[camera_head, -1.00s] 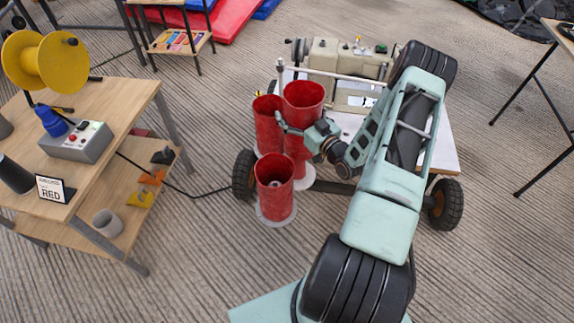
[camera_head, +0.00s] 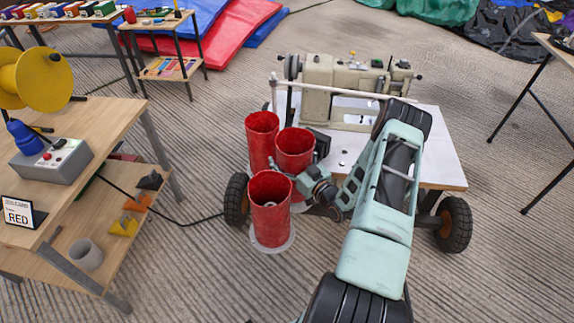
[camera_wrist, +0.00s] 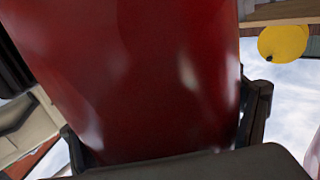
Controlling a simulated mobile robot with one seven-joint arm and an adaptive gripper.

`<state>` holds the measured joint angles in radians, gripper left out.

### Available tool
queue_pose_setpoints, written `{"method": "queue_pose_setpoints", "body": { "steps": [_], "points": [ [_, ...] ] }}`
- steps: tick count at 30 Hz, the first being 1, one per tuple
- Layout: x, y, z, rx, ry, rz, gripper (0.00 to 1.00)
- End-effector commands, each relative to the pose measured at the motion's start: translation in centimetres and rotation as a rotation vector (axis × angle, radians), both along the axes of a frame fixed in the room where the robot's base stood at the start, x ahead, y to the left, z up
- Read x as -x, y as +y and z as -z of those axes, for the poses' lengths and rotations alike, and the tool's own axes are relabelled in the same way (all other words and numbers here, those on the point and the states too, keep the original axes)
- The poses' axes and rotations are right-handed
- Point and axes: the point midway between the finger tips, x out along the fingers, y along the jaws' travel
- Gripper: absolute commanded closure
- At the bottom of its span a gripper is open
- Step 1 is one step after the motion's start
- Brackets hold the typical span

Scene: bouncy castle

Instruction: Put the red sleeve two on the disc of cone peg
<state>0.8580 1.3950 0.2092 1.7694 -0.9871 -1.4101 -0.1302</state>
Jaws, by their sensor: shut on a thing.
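My gripper (camera_head: 311,168) is shut on a red sleeve (camera_head: 295,150), an upright open-topped tube, in the head view. In the wrist view the held sleeve (camera_wrist: 135,75) fills the middle, with a finger at each side. A second red sleeve (camera_head: 262,140) stands close on its left. A third red sleeve (camera_head: 270,208) stands in front on a pale disc (camera_head: 272,246), with a peg top showing inside it. A sliver of another pale disc (camera_head: 300,207) shows below the held sleeve. Whether the held sleeve touches that disc, and its peg's shape, are hidden.
A wheeled cart (camera_head: 433,150) with a beige machine (camera_head: 340,90) stands just behind and right of the sleeves. A wooden table (camera_head: 105,125) with a "RED" sign (camera_head: 18,212) is at left. A black cable (camera_head: 160,210) runs across the floor. Floor in front is clear.

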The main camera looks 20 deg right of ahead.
Motion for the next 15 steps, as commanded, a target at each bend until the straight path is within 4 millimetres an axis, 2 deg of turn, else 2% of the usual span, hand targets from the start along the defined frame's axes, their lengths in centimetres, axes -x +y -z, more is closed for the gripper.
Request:
{"method": "queue_pose_setpoints", "body": {
  "steps": [3, 6, 15],
  "points": [
    [0.0, 0.1, 2.1, -0.002, 0.001, 0.000, 0.43],
    [0.0, 0.1, 3.2, -0.001, 0.000, -0.001, 0.43],
    [0.0, 0.1, 3.3, 0.000, 0.000, -0.001, 0.43]
  ]
}}
